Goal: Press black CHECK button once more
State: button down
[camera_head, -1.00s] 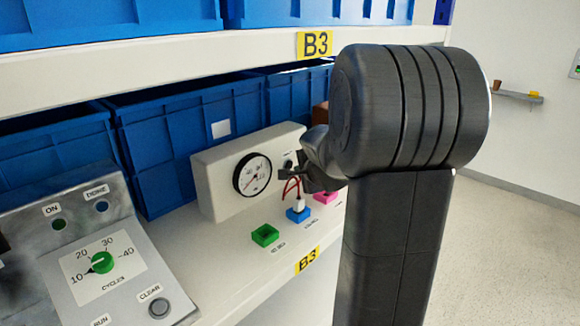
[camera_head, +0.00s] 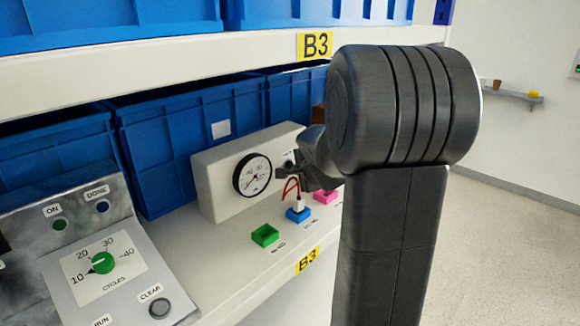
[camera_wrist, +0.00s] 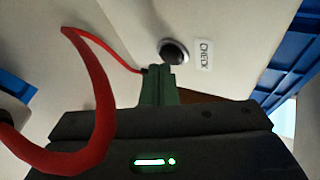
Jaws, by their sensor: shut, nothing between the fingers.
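The black CHECK button (camera_wrist: 174,51) sits in a silver ring on the white gauge box (camera_wrist: 130,25), beside its CHECK label (camera_wrist: 204,53), in the wrist view. My gripper (camera_wrist: 161,68) is shut and empty, with its fingertips just below the button; I cannot tell whether they touch it. In the head view the gauge box (camera_head: 215,185) stands on the shelf with its round dial (camera_head: 253,175). My gripper (camera_head: 281,173) is at the box's right part, and the button there is mostly hidden behind it.
A red cable (camera_wrist: 85,80) loops close by my gripper's left side. Green (camera_head: 265,236), blue (camera_head: 298,215) and pink (camera_head: 326,196) blocks lie on the shelf before the box. A grey control panel (camera_head: 90,260) stands at left. Blue bins (camera_head: 185,150) fill the back.

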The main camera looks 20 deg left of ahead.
jog(key=shift+w+a, duration=0.15)
jog(key=shift+a, duration=0.25)
dwell(0.3)
jog(key=shift+d, duration=0.1)
jog(key=shift+s+d+b, duration=0.3)
jog(key=shift+d, duration=0.35)
jog(key=shift+d, duration=0.1)
jog(key=shift+s+d+f+b, duration=0.1)
jog(key=shift+s+d+b, duration=0.1)
jog(key=shift+d+b, duration=0.3)
jog(key=shift+s+d+r+b, duration=0.1)
jog(key=shift+s+d+b, duration=0.15)
jog(key=shift+d, duration=0.5)
jog(key=shift+s+d+f+b, duration=0.1)
jog(key=shift+s+d+b, duration=0.1)
jog(key=shift+d+b, duration=0.3)
jog(key=shift+s+d, duration=0.2)
jog(key=shift+d, duration=0.35)
jog(key=shift+w+a, duration=0.1)
jog(key=shift+a, duration=0.05)
